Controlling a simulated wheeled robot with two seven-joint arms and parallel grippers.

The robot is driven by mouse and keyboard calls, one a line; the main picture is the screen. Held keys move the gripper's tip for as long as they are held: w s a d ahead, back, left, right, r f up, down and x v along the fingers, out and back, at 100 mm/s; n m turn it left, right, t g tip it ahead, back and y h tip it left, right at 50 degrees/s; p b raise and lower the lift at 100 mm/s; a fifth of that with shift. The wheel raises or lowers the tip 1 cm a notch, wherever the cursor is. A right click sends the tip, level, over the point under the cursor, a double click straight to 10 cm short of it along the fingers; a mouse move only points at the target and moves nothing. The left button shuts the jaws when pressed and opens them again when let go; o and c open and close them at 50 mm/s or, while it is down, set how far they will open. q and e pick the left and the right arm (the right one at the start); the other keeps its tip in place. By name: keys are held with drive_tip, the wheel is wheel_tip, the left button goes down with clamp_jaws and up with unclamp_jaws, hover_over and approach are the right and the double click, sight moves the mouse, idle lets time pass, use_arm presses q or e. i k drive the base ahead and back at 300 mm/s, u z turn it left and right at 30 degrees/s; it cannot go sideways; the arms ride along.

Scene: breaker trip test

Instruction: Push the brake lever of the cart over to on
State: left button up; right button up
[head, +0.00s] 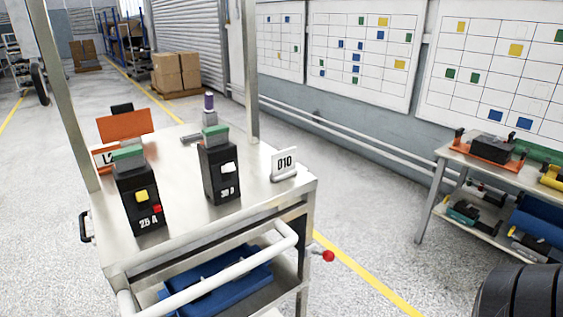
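The cart (255,200) is a metal trolley with a flat top, uprights and a pale tubular push handle (215,277) at its near side. Its brake lever shows as a red knob (327,256) on a short stem, sticking out to the right of the cart's near right leg, below the top. I cannot read any on or off marking beside it. Neither of my grippers is in view, and nothing touches the lever.
A workbench (458,155) stands at right. Floor between it and the cart is clear. A dark ribbed shape (520,296) fills the bottom right corner.

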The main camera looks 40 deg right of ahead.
sight(328, 255)
drive_tip(key=z, duration=2.2)
drive_tip(key=i, duration=0.15)
drive_tip(key=u, duration=0.7)
drive_tip(key=k, duration=1.25)
drive_tip(key=z, duration=0.4)
